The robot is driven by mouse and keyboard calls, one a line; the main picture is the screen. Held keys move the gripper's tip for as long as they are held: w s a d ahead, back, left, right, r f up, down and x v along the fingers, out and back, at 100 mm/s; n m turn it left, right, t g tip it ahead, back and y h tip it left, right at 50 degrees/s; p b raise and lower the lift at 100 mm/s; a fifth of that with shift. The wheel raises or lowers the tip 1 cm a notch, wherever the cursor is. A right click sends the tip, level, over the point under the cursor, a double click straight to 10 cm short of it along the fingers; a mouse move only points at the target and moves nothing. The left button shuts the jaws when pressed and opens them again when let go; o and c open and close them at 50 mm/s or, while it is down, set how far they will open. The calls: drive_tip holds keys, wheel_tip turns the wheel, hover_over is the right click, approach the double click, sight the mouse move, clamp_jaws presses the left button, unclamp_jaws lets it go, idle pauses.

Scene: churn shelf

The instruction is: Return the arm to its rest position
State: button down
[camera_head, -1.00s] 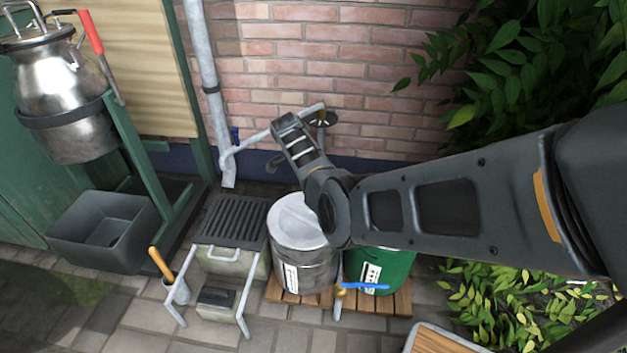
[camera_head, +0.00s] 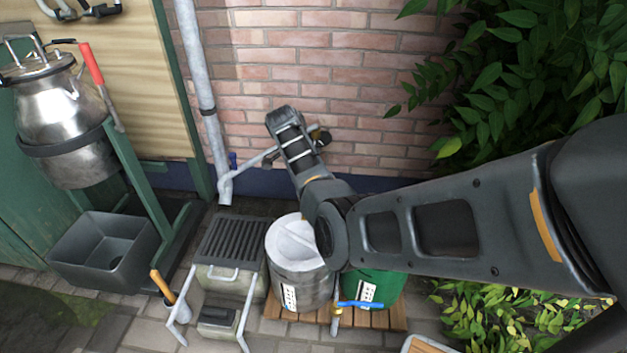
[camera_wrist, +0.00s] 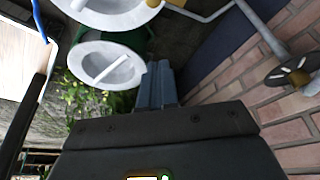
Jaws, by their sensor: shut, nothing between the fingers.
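My gripper (camera_wrist: 157,84) shows in the wrist view as two blue-grey fingers held together, with nothing between them. In the head view, my arm reaches in from the right, bends above the two round tubs and points up toward the brick wall. The fingertips cannot be made out there. The grey tub (camera_head: 290,265) with a pale lid stands below the bend, partly covered by my arm. The green tub (camera_head: 376,288) beside it is mostly hidden behind my arm. No object is held.
A brick wall (camera_head: 345,85) with a pipe (camera_head: 196,70) lies behind. A metal churn (camera_head: 62,115) hangs on a green stand at left, above a grey basin (camera_head: 103,250). A grated stand (camera_head: 232,243) is left of the tubs. Leafy plants (camera_head: 530,90) crowd the right.

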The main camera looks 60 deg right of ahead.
idle(0.6)
